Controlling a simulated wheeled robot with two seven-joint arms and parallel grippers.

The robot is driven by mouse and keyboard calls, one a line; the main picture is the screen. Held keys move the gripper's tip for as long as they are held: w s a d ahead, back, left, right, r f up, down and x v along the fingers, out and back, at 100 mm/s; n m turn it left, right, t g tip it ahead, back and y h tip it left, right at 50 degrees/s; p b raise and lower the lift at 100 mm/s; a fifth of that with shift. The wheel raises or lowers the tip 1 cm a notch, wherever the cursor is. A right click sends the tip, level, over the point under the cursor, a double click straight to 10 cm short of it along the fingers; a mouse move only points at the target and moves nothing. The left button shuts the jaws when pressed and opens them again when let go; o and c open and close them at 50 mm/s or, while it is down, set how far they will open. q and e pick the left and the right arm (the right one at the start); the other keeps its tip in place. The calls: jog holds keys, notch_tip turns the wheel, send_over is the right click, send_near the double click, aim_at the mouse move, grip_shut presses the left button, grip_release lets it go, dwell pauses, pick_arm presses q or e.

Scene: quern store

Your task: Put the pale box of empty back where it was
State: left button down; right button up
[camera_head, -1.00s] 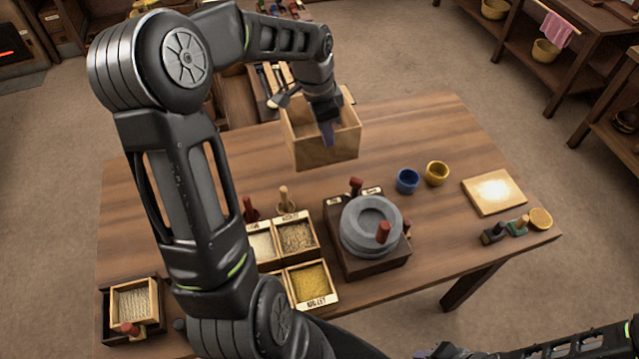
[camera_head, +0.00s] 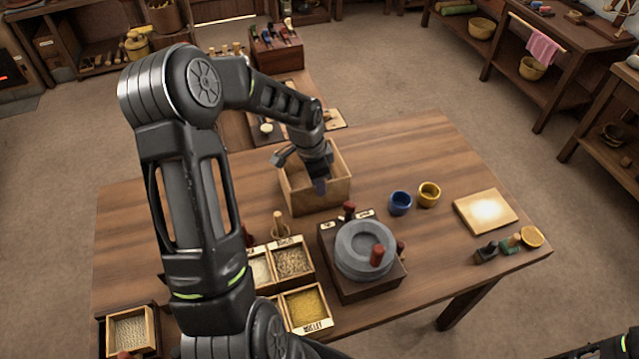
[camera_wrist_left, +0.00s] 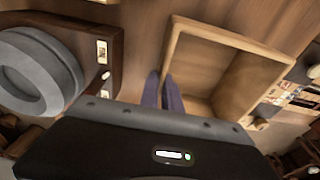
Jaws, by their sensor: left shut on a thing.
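The pale wooden box (camera_head: 322,199) is open at the top and looks empty. It is upright at the far side of the table, behind the quern; I cannot tell whether its base touches the table. My left gripper (camera_head: 320,184) is shut on one wall of it, fingers pointing down. In the left wrist view the purple fingertips (camera_wrist_left: 162,92) straddle the wall of the box (camera_wrist_left: 218,36) that is nearer the quern. My right gripper is out of view.
The grey stone quern (camera_head: 364,250) stands close in front of the box. Grain boxes (camera_head: 305,305) with labels lie to its left front. A blue cup (camera_head: 400,204) and yellow cup (camera_head: 429,194) stand to the right. A pale board (camera_head: 486,211) lies further right.

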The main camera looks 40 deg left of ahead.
pick_arm(q)
jog(key=shift+f, duration=0.1)
jog(key=shift+f, duration=0.1)
jog(key=c, duration=2)
grip_release()
jog(key=shift+f, duration=0.15)
jog(key=o, duration=0.4)
jog(key=shift+o, duration=0.2)
jog(key=shift+r, duration=0.45)
notch_tip(320, 180, up, 11)
jog(key=s+a+b, duration=0.1)
jog(key=b, duration=0.1)
jog(key=shift+s+r, duration=0.2)
jog(key=shift+s, duration=0.05)
